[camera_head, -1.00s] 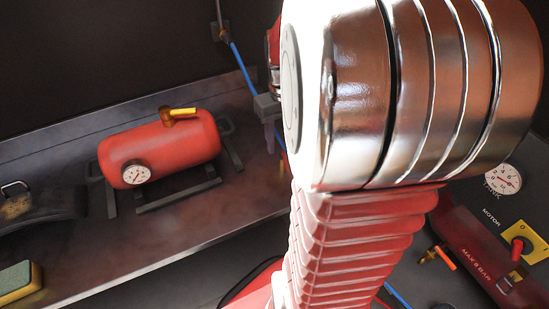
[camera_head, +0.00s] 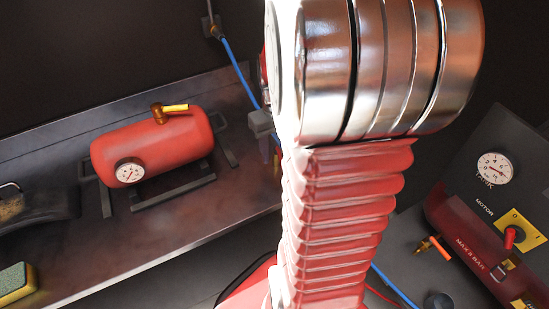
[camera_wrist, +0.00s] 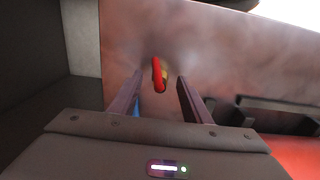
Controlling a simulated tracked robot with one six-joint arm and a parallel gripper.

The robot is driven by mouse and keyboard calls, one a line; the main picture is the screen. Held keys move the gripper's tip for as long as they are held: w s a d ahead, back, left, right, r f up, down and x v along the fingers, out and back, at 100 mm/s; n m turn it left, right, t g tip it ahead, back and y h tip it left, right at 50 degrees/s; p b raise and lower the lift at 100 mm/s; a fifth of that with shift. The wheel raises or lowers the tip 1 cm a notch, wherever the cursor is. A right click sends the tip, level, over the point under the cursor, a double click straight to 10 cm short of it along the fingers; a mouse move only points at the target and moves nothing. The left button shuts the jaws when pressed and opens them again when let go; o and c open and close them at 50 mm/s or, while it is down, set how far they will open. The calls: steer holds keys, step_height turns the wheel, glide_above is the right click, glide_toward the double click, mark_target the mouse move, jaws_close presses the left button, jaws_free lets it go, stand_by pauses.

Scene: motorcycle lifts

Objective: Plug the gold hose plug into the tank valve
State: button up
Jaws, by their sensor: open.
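The red tank (camera_head: 155,148) lies on the bench at the left of the head view. Its brass valve (camera_head: 159,113), with a yellow lever, is on top. In the head view, my arm hides most of the gripper (camera_head: 264,140).
The blue hose (camera_head: 238,70) hangs from a wall fitting (camera_head: 210,27). A dark stand (camera_head: 175,192) lies under the tank. A yellow-green sponge (camera_head: 16,282) is at the bench's left. A compressor with a gauge (camera_head: 491,168) and orange-handled valve (camera_head: 440,246) stands at the right.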

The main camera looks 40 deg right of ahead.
stand_by(0.5)
steer(key=c, duration=1.1)
